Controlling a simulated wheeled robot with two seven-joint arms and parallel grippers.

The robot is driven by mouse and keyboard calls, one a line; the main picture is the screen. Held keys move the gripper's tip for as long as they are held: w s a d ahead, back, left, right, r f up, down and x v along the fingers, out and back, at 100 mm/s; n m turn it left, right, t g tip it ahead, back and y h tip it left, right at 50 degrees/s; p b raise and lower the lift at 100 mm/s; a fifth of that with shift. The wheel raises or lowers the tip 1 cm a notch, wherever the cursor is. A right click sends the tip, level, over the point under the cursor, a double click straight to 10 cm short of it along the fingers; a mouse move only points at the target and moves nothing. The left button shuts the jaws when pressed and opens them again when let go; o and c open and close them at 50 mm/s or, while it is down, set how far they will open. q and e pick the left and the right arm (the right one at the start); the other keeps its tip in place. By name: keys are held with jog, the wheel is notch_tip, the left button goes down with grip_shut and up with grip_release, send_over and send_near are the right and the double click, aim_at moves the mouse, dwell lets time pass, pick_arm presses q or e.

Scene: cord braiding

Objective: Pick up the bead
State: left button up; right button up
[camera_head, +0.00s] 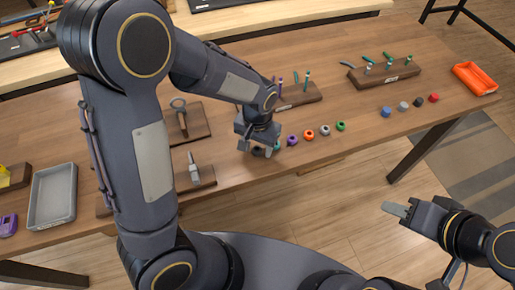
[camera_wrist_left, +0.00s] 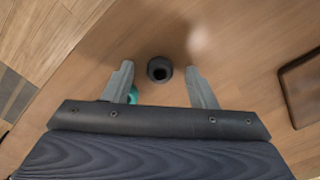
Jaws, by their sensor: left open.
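A dark grey ring-shaped bead (camera_wrist_left: 159,70) lies on the table in the left wrist view, between my left gripper's two fingertips and touching neither. My left gripper (camera_head: 260,150) is open and empty, low over the table near its front edge; it also shows in the left wrist view (camera_wrist_left: 160,84). A teal bead (camera_wrist_left: 133,96) is partly hidden behind the left finger there. In the head view the gripper largely covers the dark bead. My right gripper (camera_head: 395,209) is off the table's front at the right; its opening cannot be told.
Purple (camera_head: 292,140), orange (camera_head: 309,134), grey (camera_head: 325,130) and green (camera_head: 340,126) beads run to the right of my left gripper. More beads lie near an orange tray (camera_head: 475,78). A wooden peg holder (camera_head: 298,97) stands behind; a grey tray (camera_head: 53,196) is at left.

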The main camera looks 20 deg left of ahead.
pick_arm(q)
jog(key=shift+f, duration=0.15)
jog(key=c, duration=1.1)
jog(key=shift+o, duration=0.2)
jog(key=shift+r, duration=0.55)
notch_tip(320, 180, up, 2)
jog(key=shift+d+r, duration=0.1)
jog(key=shift+r, duration=0.15)
jog(key=s+d+r, duration=0.8)
jog(key=d+r, duration=0.1)
jog(key=d, duration=0.2)
jog(key=shift+d+r, duration=0.15)
jog(key=shift+r, duration=0.1)
